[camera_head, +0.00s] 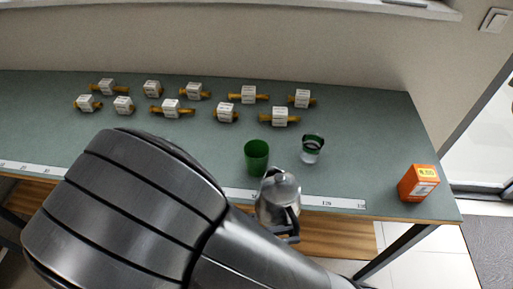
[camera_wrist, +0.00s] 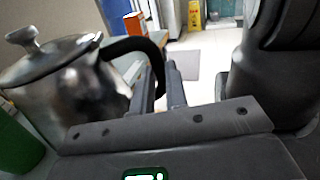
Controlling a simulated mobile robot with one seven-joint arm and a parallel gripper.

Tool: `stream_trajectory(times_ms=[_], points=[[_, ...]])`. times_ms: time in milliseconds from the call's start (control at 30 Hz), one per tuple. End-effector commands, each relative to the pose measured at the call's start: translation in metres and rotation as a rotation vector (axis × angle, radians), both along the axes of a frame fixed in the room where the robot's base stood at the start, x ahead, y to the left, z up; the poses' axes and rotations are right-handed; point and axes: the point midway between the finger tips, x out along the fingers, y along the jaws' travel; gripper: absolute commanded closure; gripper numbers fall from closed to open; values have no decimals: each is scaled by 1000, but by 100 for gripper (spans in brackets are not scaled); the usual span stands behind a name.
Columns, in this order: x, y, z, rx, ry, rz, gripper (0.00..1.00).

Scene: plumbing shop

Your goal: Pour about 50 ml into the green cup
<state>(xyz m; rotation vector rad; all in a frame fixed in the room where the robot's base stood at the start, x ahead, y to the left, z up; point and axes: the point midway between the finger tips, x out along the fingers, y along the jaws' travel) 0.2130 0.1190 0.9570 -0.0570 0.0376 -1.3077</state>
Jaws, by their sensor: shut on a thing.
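The green cup (camera_head: 256,158) stands upright and opaque on the bench near its front edge; I cannot see its contents. Part of it shows at the left edge of the wrist view (camera_wrist: 14,145). A shiny metal pot (camera_head: 279,194) with a lidded top and dark handle is just right of and in front of the cup. In the wrist view the pot (camera_wrist: 62,88) fills the left side, looking slightly tilted. My gripper (camera_wrist: 168,88) is shut on its black handle; my arm hides part of this area in the head view.
A clear cup with a green rim (camera_head: 312,150) stands right of the green cup. An orange box (camera_head: 418,183) is at the bench's right end. Several brass fittings with white labels (camera_head: 226,113) lie behind. A measuring strip (camera_head: 333,202) runs along the front edge.

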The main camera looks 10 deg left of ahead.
Motion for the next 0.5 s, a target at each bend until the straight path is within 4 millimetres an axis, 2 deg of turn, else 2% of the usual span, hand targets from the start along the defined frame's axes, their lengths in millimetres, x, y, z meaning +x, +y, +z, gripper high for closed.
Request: stream_trajectory(times_ms=[200,500], points=[[0,0,-17,-3,-1,-1,100],[0,0,-21,-1,-1,-1,100]])
